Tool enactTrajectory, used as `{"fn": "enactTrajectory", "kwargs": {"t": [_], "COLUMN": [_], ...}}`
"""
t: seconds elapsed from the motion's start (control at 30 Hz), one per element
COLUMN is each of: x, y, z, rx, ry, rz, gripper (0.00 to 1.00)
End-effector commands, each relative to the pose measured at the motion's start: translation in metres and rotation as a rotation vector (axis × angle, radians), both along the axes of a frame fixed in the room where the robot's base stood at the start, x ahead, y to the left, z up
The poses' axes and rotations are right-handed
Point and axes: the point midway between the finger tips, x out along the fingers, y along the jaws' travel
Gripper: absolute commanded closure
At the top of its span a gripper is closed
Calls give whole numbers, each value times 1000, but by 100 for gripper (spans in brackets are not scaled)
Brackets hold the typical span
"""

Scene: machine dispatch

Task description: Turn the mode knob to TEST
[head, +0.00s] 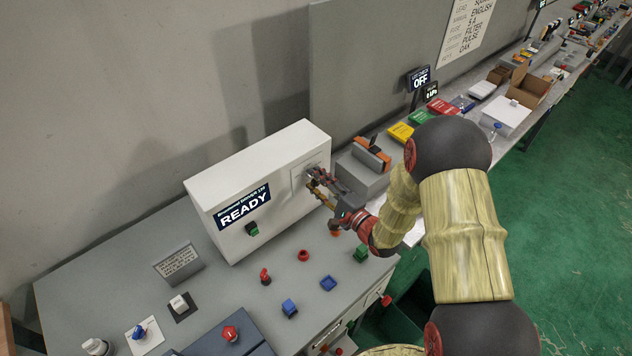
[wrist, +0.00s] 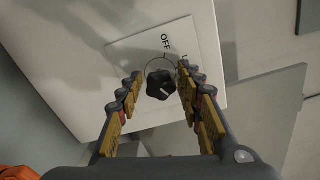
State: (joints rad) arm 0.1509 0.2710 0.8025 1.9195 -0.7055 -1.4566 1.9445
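The mode knob (wrist: 161,85) is a black lobed knob on a pale square plate (wrist: 135,50) in the wrist view. A short white mark shows on its face. The label OFF stands above it; another label to the right is mostly hidden by a finger. My gripper (wrist: 161,72) is open, with one finger on each side of the knob; I cannot tell whether either touches it. In the head view my gripper (head: 320,185) is at the right-hand face of the white machine box (head: 277,160), and it hides the knob. The box's display (head: 243,206) reads READY.
A green button (head: 252,229) sits below the display. Red, blue and green parts stand on the grey bench (head: 110,270) in front. A grey block with an orange-topped piece (head: 371,154) stands close beyond my gripper. A small screen (head: 419,78) farther back reads OFF.

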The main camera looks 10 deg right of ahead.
Motion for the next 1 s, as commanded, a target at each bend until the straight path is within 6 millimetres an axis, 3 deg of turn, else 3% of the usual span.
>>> {"fn": "enactTrajectory", "kwargs": {"t": [0.47, 1.0], "x": [-4, -85], "y": [-3, -54], "z": [0, 0], "rx": [-1, -1], "ry": [0, 1], "rz": [-1, -4], "gripper": [56, 56]}}
